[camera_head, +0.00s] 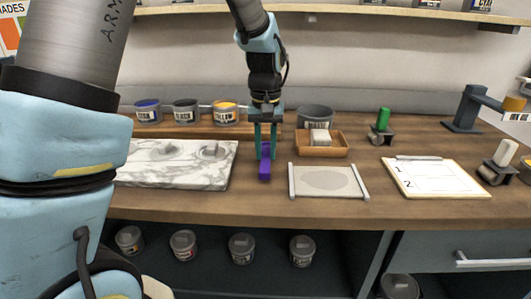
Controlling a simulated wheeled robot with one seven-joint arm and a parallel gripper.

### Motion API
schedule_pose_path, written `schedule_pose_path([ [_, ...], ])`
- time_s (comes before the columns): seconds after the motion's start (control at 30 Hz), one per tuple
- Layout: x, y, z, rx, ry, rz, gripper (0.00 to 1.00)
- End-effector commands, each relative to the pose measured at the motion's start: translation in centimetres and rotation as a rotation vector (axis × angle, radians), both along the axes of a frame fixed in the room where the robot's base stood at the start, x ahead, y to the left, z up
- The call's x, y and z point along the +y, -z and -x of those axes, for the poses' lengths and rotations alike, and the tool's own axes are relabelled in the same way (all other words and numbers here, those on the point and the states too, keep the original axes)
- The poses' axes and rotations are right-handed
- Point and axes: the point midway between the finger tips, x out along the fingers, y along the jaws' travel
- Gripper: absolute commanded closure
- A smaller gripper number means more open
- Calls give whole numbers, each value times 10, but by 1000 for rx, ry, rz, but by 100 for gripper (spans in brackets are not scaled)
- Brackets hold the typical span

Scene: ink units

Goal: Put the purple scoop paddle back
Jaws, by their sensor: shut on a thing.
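My gripper (265,152) points down over the wooden counter, between the marble slab and the grey framed panel. It is shut on a purple paddle (264,172), which shows as a narrow upright purple piece between and below the fingers. Its lower end is close to the counter; I cannot tell whether it touches. An open-topped tub with blue-purple ink (147,104) stands at the back left, beside a tub with dark ink (186,104) and one with orange-yellow ink (226,106).
The marble slab (222,172) lies left of the gripper, the framed panel (328,182) right. Behind are a wooden tray (335,150) with a white block and a grey tub (315,112). A clipboard (435,178) and rollers lie right. The counter's front strip is clear.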

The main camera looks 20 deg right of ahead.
Motion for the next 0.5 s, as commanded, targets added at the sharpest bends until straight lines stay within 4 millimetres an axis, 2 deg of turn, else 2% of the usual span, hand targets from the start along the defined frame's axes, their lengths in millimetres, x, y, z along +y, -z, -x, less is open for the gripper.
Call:
schedule_pose_path([
  [0.13, 1, 15, 0, 2, 0, -2, 100],
  [0.33, 0, 16, 0, 0, 0, 0, 100],
  [0.37, 0, 16, 0, 1, 0, 0, 68],
  [0.5, 0, 16, 0, 1, 0, 0, 53],
])
